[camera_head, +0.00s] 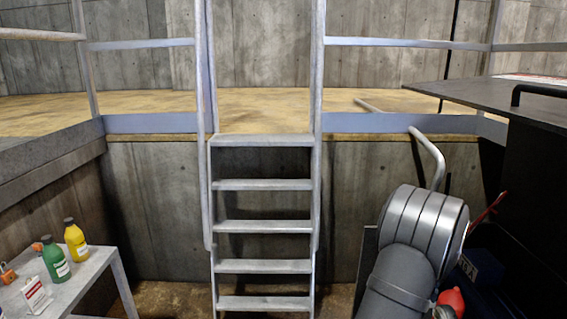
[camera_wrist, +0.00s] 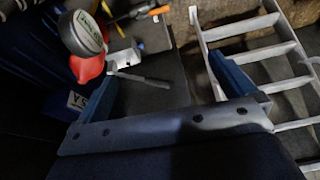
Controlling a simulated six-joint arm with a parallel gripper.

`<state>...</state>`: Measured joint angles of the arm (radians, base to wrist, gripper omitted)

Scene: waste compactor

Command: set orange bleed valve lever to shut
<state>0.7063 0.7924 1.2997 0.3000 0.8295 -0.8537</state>
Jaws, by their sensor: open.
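An orange-handled lever (camera_wrist: 158,11) shows at the top of the wrist view, lying roughly level on a dark surface. It looks like the bleed valve lever; its exact setting cannot be read. My gripper (camera_wrist: 163,68) is open, with its two blue fingers apart and no object held between them. The lever is beyond the fingertips, apart from them. A gauge-like round part (camera_wrist: 83,33) with a green-and-white label sits above a red body (camera_wrist: 86,68), left of the fingers. In the head view my arm hides the gripper and the lever is not clearly visible.
A grey rod (camera_wrist: 143,79) reaches between the fingers near the left one. A ladder (camera_head: 263,225) stands mid-view, with its rungs also right of the gripper. A dark machine top (camera_head: 500,97) is at right. A table (camera_head: 85,285) with bottles stands at lower left.

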